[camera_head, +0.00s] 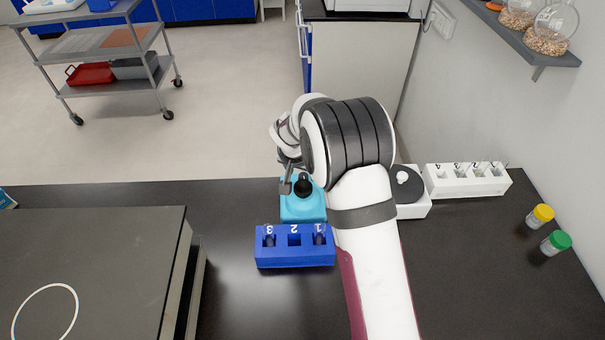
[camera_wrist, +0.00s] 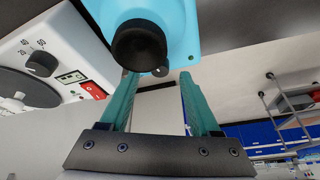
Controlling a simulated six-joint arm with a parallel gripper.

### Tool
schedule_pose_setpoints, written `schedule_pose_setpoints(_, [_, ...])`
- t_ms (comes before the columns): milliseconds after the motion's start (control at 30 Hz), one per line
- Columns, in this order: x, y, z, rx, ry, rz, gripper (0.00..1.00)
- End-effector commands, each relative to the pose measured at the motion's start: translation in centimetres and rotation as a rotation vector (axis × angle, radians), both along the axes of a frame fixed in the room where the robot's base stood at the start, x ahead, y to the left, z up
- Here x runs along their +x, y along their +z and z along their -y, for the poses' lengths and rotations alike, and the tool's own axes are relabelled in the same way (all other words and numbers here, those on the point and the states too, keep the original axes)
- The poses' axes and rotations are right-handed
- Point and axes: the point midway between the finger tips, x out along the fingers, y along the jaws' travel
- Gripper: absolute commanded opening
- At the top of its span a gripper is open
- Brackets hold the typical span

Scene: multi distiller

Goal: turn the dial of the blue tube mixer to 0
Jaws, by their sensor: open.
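The blue tube mixer (camera_head: 303,208) is a light-blue box with a black round top piece (camera_head: 303,186), standing on the dark bench behind the blue rack. My gripper (camera_head: 289,178) is beside the top piece, at its left, partly hidden by my arm. In the wrist view the mixer (camera_wrist: 183,18) is at the top, with the black piece (camera_wrist: 140,46) towards me. My gripper (camera_wrist: 159,76) is open, its teal fingers apart with nothing clearly held between them. A small dark knob (camera_wrist: 162,71) shows near the fingertips. I cannot read any dial setting on the mixer.
A blue rack (camera_head: 295,257) numbered 1 to 3 stands in front of the mixer. A white device (camera_head: 413,211) with a black disc and a white rack (camera_head: 468,187) are at right. A dark box (camera_head: 120,250) fills the left. Two capped jars stand far right.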

Motion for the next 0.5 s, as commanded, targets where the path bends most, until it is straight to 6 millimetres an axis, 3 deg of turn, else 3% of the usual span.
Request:
schedule_pose_setpoints(200, [0.9,-2.1,0.3,-0.001,0.0,0.0,0.64])
schedule_pose_setpoints(500, [1.0,-2.4,0.3,0.0,0.0,0.0,0.64])
